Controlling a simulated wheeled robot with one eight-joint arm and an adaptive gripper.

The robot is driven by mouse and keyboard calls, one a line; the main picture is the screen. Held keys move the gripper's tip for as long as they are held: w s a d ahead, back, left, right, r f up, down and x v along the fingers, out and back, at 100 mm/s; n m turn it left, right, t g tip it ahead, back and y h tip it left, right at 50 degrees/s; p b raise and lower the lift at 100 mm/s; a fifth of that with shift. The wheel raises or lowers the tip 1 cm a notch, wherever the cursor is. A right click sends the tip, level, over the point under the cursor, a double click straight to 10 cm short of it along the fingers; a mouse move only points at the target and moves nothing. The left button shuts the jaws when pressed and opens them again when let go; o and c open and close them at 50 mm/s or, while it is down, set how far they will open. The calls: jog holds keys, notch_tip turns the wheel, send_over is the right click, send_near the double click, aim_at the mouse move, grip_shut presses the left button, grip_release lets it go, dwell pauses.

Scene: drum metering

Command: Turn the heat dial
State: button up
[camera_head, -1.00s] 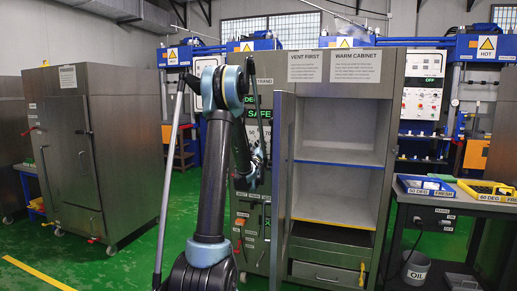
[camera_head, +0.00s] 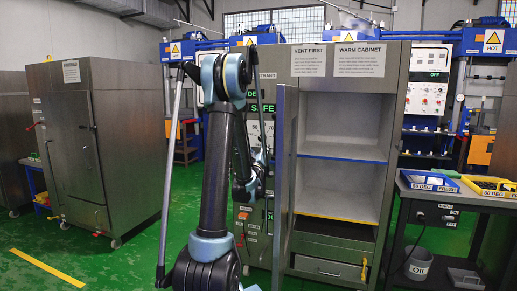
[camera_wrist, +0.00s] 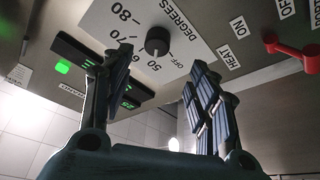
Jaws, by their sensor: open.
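The heat dial (camera_wrist: 158,41) is a round dark knob on a white plate marked DEGREES, with OFF and numbers from 50 to 80. It shows at the upper middle of the wrist view, with a HEAT label (camera_wrist: 238,27) to its right. I cannot tell its setting for sure. My gripper (camera_wrist: 153,67) is open and empty; its fingers stand on either side below the dial, apart from it. In the head view the dial is hidden behind my arm, at the front of the warm cabinet (camera_head: 345,85).
A red lever (camera_wrist: 292,48) is to the dial's right, and a green-lit display (camera_wrist: 105,72) lies behind the left finger. The cabinet door (camera_head: 284,185) stands open beside my arm. A bench with a blue tray (camera_head: 430,182) is at right.

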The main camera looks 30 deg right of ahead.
jog(key=shift+v, duration=0.9)
jog(key=shift+a, duration=0.1)
jog(key=s+a+f+m+g+y, duration=0.1)
jog(key=s+a+f+g+y, duration=0.15)
jog(key=a, duration=0.55)
jog(key=s+a+f+g+y, duration=0.1)
jog(key=a+f+g+y, duration=0.15)
jog(key=a, duration=0.65)
jog(key=s+a+f+m+g+y, duration=0.1)
jog(key=s+a+f+g+y, duration=0.15)
jog(key=a, duration=0.55)
jog(key=s+a+f+g+y, duration=0.1)
jog(key=s+a+f, duration=0.3)
jog(key=s, duration=0.5)
jog(key=s+a+f+n+g+y, duration=0.1)
jog(key=s+a+f+g, duration=0.3)
jog(key=s+a, duration=0.4)
jog(key=s+a+f+n+g+y, duration=0.1)
jog(key=s+a+f+g+y, duration=0.1)
jog(key=s+a, duration=0.5)
jog(key=s+f+y, duration=0.1)
jog(key=s+f, duration=0.1)
jog(key=s, duration=0.1)
jog(key=shift+g, duration=0.35)
